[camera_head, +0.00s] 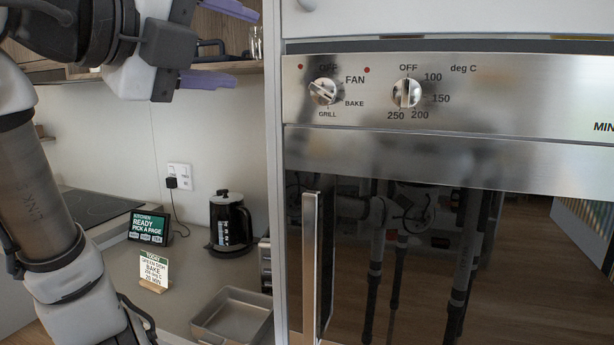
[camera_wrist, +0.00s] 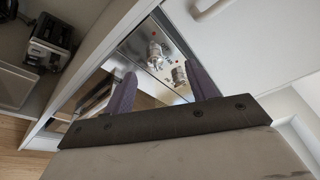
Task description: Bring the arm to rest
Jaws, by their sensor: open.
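My gripper (camera_head: 222,44) is raised at the top left of the head view, with its two purple fingers spread apart and nothing between them. It is left of the oven panel (camera_head: 520,95) and touches nothing that I can see. In the wrist view my open gripper (camera_wrist: 163,90) faces the panel at a tilt. The mode knob (camera_head: 323,91) has its bar slanted, with one end toward BAKE. The temperature knob (camera_head: 407,93) has its bar about upright; which end is the pointer is hard to tell. Two knobs also show in the wrist view, the nearer one (camera_wrist: 180,75) between the fingers.
The oven door handle (camera_head: 310,265) stands upright below the panel. On the counter to the left are a black kettle (camera_head: 229,222), a recipe card (camera_head: 154,270), a small screen (camera_head: 149,227) and a metal tray (camera_head: 231,316). A shelf (camera_head: 225,66) is behind my gripper.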

